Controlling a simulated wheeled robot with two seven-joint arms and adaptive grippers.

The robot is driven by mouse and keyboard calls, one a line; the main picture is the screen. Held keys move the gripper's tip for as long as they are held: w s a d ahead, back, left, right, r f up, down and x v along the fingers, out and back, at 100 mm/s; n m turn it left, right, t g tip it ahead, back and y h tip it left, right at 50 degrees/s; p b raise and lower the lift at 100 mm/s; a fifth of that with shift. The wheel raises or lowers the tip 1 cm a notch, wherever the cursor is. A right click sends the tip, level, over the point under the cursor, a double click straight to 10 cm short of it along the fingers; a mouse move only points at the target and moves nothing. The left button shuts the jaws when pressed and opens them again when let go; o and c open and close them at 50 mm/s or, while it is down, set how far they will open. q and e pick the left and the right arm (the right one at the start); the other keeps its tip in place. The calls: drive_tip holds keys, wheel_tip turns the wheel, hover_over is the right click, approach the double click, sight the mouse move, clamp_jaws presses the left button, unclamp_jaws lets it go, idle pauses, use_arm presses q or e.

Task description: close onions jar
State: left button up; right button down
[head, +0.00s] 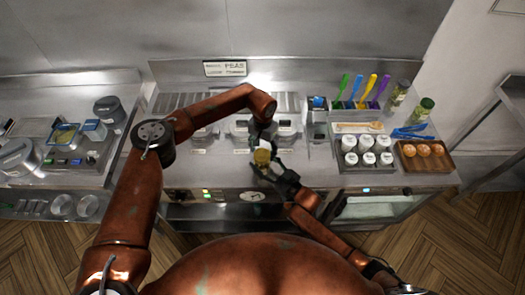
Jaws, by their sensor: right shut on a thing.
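A small yellowish jar (262,157), which looks like the onions jar, is at the front middle of the counter, between my two grippers. My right gripper (264,166) comes from the lower right and is shut on the jar's side. My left gripper (262,139) points down from above, close over the jar's top. Its fingers are small and dark, and I cannot tell whether they are apart or touch the jar. The jar's mouth and any lid are largely hidden by the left gripper.
Fryer wells with lids (241,130) lie behind the jar. Containers (65,135) stand on the left counter.

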use_arm(q)
drive_tip(key=shift+o, duration=1.4)
wheel_tip(320, 180, up, 12)
use_arm(e)
drive_tip(key=c, duration=0.7)
unclamp_jaws()
drive_tip(key=shift+d, duration=0.1)
drive_tip(key=v, duration=1.2)
